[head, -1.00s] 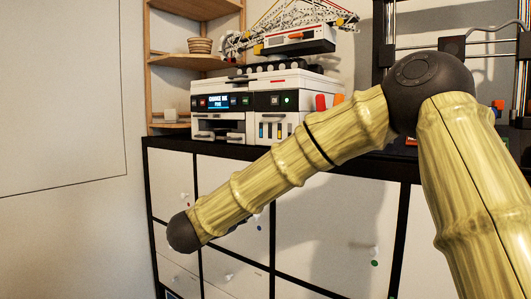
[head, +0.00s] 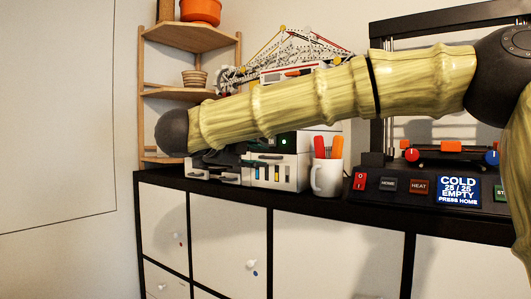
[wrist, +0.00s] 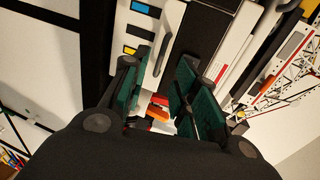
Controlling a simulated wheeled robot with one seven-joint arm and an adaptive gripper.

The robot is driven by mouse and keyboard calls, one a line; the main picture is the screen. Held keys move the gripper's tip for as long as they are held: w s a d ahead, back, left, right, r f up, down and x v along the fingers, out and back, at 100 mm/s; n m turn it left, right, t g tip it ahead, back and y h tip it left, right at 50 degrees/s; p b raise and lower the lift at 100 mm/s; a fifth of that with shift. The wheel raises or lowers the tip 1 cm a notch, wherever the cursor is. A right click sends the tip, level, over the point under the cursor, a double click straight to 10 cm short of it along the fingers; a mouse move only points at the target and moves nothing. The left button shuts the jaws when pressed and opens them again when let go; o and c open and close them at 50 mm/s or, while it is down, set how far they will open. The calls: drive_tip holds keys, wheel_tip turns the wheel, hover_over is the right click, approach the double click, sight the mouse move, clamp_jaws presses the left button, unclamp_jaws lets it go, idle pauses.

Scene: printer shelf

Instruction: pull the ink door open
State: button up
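The white printer (head: 290,172) stands on the black-edged cabinet, partly hidden behind my arm in the head view. Its ink door (head: 262,174), with small coloured ink windows, is on the lower right of its front. In the wrist view the ink door (wrist: 122,28) shows at the upper middle with blue and yellow windows.
A white mug (head: 327,178) with red and orange handles stands close to the printer's right. Farther right is a machine with a control panel (head: 425,190). A wooden corner shelf (head: 185,35) is behind left. The space before the cabinet is open.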

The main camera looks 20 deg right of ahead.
sight(267, 157)
drive_tip(key=shift+p+x, duration=0.85)
drive_tip(key=shift+x, duration=1.9)
clamp_jaws()
